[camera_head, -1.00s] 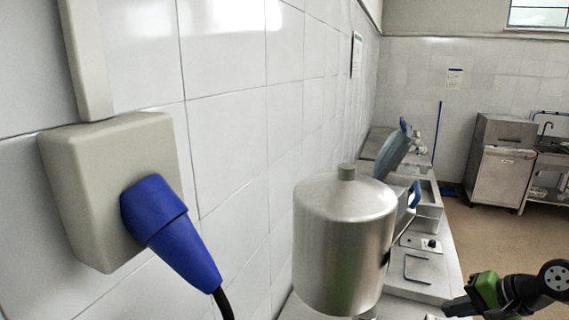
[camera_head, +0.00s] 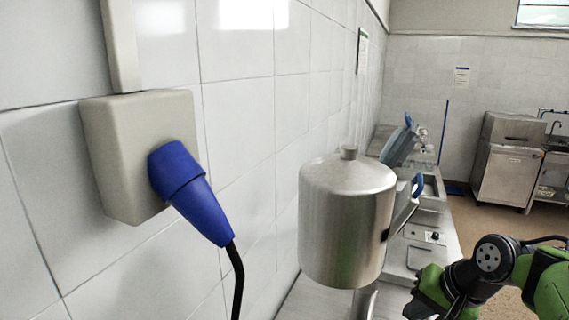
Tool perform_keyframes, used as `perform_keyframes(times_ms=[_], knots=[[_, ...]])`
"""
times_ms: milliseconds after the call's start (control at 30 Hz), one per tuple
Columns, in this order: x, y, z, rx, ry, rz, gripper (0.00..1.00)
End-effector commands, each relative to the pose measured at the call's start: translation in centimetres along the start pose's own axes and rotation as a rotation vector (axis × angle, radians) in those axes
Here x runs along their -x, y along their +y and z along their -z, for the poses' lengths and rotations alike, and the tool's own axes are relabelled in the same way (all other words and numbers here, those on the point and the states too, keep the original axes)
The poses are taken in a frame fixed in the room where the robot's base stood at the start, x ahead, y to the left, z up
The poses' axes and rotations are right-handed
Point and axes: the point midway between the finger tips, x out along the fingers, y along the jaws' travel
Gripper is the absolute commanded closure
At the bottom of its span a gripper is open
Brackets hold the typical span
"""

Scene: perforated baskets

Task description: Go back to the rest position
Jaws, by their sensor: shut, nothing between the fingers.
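My gripper (camera_head: 416,305), black and green, shows at the bottom right of the head view, at the end of my bent arm. It is shut with nothing held. It hangs in front of the metal counter's edge, to the right of the steel pot. The very tips of its fingers are small and partly dark, close to the bottom edge of the picture.
A steel pot-like vessel (camera_head: 345,220) stands close left of my gripper. A metal counter (camera_head: 448,240) with a raised lid (camera_head: 398,148) runs behind it. A blue plug (camera_head: 190,192) sits in a wall box (camera_head: 112,150) at left. Open floor (camera_head: 490,222) lies right.

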Motion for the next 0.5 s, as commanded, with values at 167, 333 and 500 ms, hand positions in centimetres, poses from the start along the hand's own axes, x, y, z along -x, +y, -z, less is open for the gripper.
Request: perform_keyframes(times_ms=[167,333,500], knots=[[-0.1,-2.6,-7.4,0.209,0.038,-0.105,1.0],[0.2,-0.9,-16.8,0.453,0.102,-0.199,1.0],[0.1,2.8,-21.6,0.594,0.139,-0.236,1.0]])
